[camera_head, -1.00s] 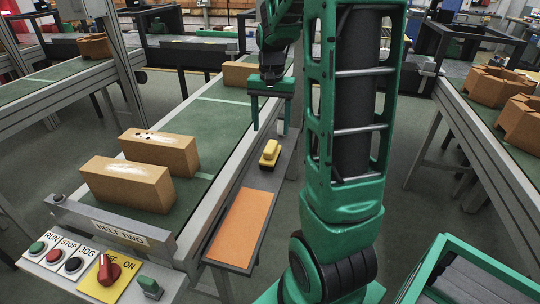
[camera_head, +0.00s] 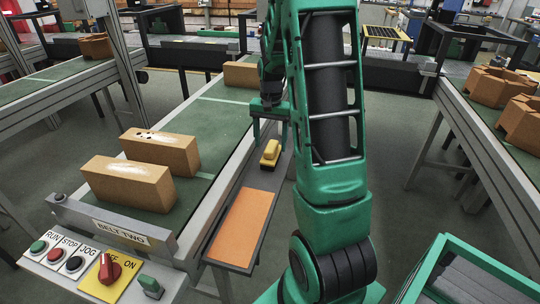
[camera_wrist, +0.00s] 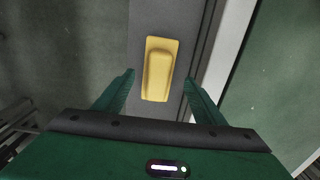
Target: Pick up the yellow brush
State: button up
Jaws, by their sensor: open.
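The yellow brush (camera_head: 270,153) lies on a narrow grey ledge beside the belt, just beyond the orange panel. It also shows in the wrist view (camera_wrist: 159,70), lengthwise on the grey surface, ahead of and between the finger lines. My gripper (camera_head: 270,137) is open and empty, close to the brush in the head view. In the wrist view my gripper's two green fingers (camera_wrist: 158,82) stand apart, one to each side of the brush's near end. I cannot tell the exact height between the fingertips and the brush.
The orange panel (camera_head: 242,226) lies in a dark tray on the near ledge. The green belt (camera_head: 215,125) runs along the left with tan bricks (camera_head: 160,152) on it. A control panel with buttons (camera_head: 72,264) stands at the near left. More bricks (camera_head: 497,88) sit at the right.

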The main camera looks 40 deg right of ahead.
jog(key=shift+f, duration=1.45)
jog(key=shift+c, duration=0.3)
jog(key=c, duration=1.2)
jog(key=shift+r, duration=0.1)
